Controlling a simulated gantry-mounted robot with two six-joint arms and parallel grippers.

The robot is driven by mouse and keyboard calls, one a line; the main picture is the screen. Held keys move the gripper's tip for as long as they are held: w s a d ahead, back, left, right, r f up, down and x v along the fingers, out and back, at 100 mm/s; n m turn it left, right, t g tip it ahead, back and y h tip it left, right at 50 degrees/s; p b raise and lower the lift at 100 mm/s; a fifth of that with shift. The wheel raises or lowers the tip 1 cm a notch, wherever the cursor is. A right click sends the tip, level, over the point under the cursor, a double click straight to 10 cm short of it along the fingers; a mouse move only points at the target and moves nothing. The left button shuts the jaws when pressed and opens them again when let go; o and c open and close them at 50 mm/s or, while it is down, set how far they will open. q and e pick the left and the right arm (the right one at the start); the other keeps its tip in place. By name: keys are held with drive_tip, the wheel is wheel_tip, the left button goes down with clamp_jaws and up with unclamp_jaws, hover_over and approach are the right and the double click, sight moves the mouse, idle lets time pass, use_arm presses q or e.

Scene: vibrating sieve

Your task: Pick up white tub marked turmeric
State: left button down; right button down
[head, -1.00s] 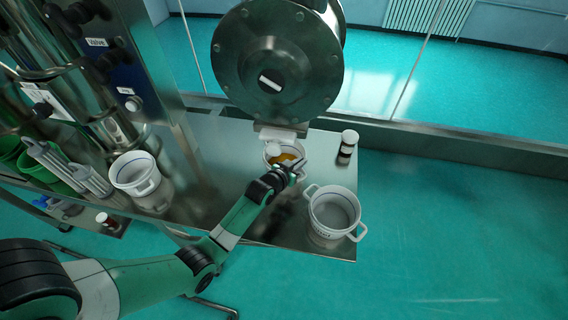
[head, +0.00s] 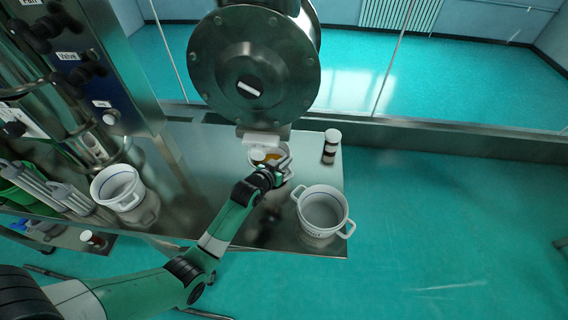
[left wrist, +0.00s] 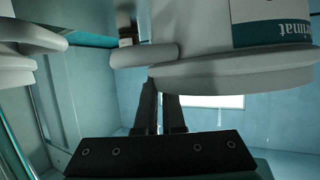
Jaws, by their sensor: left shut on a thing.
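The white tub (head: 284,150) stands under the round steel sieve housing in the head view, with orange-yellow matter inside. In the left wrist view the tub (left wrist: 190,78) is close up, with a white and teal label (left wrist: 272,30) cut off by the frame; only part of the lettering shows, upside down. The arm hides part of the tub. My right gripper is not in view.
A white two-handled tub (head: 322,212) stands at the right front of the steel table (head: 205,150), and another (head: 118,187) at the left. A jar (head: 331,146) with dark contents stands by the right edge. The sieve housing (head: 252,65) hangs close above the held tub.

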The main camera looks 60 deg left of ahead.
use_arm(q)
drive_tip(key=shift+s+d+r, duration=0.1)
drive_tip(key=shift+s+r, duration=0.15)
drive_tip(key=shift+r, duration=0.2)
drive_tip(key=shift+s+d+r, duration=0.1)
drive_tip(key=shift+s+r, duration=0.1)
drive_tip(key=shift+r, duration=0.25)
drive_tip(key=s+d, duration=0.4)
drive_tip(key=s, duration=0.3)
drive_tip(key=s+d+p, duration=0.1)
drive_tip(key=s+d, duration=0.2)
drive_tip(key=s, duration=0.5)
drive_tip(key=shift+d, duration=0.35)
